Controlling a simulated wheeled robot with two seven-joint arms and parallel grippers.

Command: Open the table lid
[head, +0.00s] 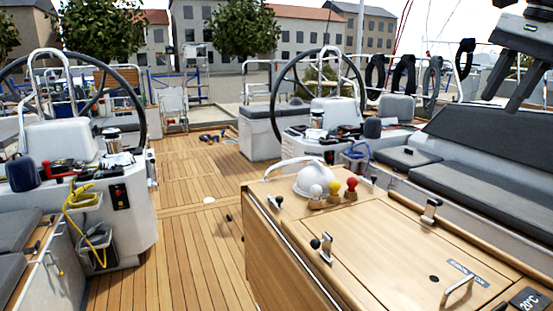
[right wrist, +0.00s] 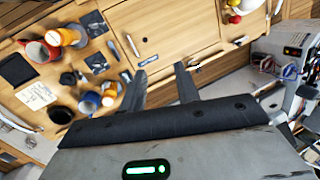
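The wooden table lid (head: 385,255) lies flat and closed on the table (head: 270,250) at the lower right of the head view. A metal handle (head: 458,290) stands near its right end, beside a small dark hole and a label. Metal latches with dark knobs sit at its edges, one at the front (head: 325,246) and one at the back (head: 430,210). The lid also shows at the top of the right wrist view (right wrist: 165,22). My right gripper (head: 499,105) is open and empty, high at the upper right, apart from the lid; its fingers (right wrist: 160,70) point toward the table. My left gripper is out of view.
A white dome (head: 312,178) and red, yellow and white knobs stand at the table's far end. Mugs (right wrist: 38,52), cups and papers lie on the table in the right wrist view. Bench seats (head: 470,190) flank the right. The teak deck (head: 175,240) is mostly clear.

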